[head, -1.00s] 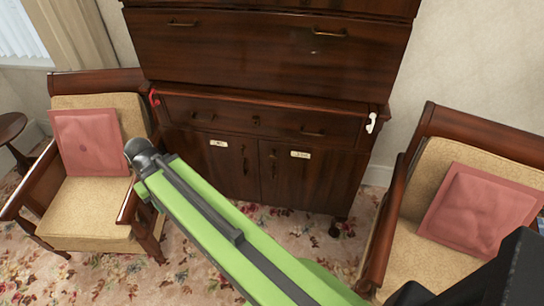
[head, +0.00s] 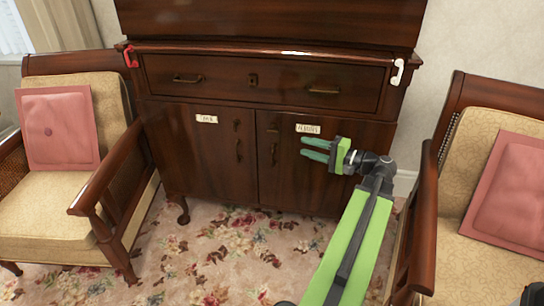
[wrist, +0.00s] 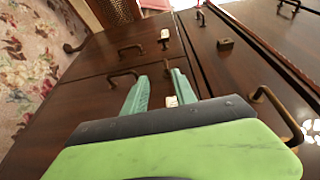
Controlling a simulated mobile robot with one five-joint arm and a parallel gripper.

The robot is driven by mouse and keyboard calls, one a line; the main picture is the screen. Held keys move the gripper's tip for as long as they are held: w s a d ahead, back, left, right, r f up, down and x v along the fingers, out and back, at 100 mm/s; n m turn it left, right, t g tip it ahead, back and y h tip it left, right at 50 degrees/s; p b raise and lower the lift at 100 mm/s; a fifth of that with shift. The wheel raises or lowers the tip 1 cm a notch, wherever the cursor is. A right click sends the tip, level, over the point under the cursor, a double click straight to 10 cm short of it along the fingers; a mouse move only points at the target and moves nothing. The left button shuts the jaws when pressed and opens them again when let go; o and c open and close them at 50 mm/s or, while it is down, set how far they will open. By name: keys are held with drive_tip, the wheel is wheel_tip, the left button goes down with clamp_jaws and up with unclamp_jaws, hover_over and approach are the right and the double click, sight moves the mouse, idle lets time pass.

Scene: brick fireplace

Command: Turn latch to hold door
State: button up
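The dark wooden cabinet has a left door (head: 205,160) and a right door (head: 300,185), both shut, with small metal fittings near the centre seam. A red hook-like piece (head: 130,57) is at the cabinet's upper left and a white one (head: 397,72) at its upper right. I cannot tell which piece is the latch. My gripper (head: 303,147) is open and empty in front of the right door, just below its white label (head: 308,128). In the wrist view its two green fingers (wrist: 160,77) point across the door front, with the label (wrist: 172,100) showing between them.
A wide drawer (head: 225,78) with two handles is above the doors. Armchairs with pink cushions stand at the left (head: 60,130) and right (head: 510,185). The floral carpet (head: 220,250) in front of the cabinet is clear.

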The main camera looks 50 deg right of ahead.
sight(277, 133)
drive_tip(key=shift+m+t+h, duration=0.3)
drive_tip(key=shift+t+h, duration=0.1)
drive_tip(key=w, duration=1)
drive_tip(key=w+a, duration=0.1)
drive_tip(key=w, duration=0.4)
drive_tip(key=shift+r, duration=0.1)
